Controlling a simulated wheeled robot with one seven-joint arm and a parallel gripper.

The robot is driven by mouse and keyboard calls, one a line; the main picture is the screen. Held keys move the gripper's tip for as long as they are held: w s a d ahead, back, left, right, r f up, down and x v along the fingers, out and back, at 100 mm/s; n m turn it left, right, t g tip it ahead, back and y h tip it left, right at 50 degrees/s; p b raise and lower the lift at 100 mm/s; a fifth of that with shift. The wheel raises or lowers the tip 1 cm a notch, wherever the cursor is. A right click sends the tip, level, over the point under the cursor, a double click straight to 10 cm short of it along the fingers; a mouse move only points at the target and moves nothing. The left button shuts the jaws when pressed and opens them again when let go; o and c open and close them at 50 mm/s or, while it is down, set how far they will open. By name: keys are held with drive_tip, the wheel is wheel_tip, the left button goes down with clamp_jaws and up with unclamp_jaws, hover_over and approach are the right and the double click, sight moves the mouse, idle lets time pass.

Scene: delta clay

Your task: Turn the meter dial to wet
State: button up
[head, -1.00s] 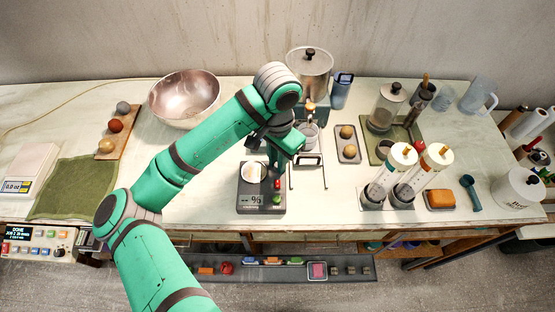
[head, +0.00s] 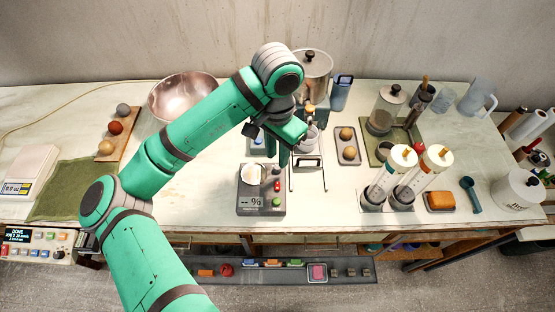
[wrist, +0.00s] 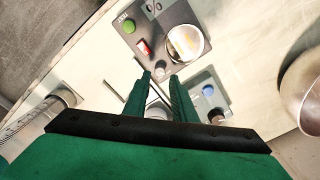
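The meter (head: 247,203) is a dark box near the table's front edge, with a round pale dish, a red switch, a green button and a screen reading "-- %". It also shows in the wrist view (wrist: 165,18). A small grey knob (wrist: 160,70), seemingly its dial, sits below the dish there, just beyond my fingertips. Its setting cannot be read. My gripper (head: 283,163) hangs over the meter's far right corner. In the wrist view my gripper (wrist: 160,78) has its fingers a little apart, with nothing held between them. I see no contact with the knob.
Behind the meter is a grey device with a blue button (wrist: 208,90). A wire stand (head: 307,161) is close on the right. A tray with two balls (head: 347,154) and two tilted white cylinders stand further right. A metal bowl (head: 183,97) stands back left. The table left of the meter is clear.

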wheel_tip(320, 180, up, 7)
drive_tip(key=shift+f, duration=0.2)
idle(0.6)
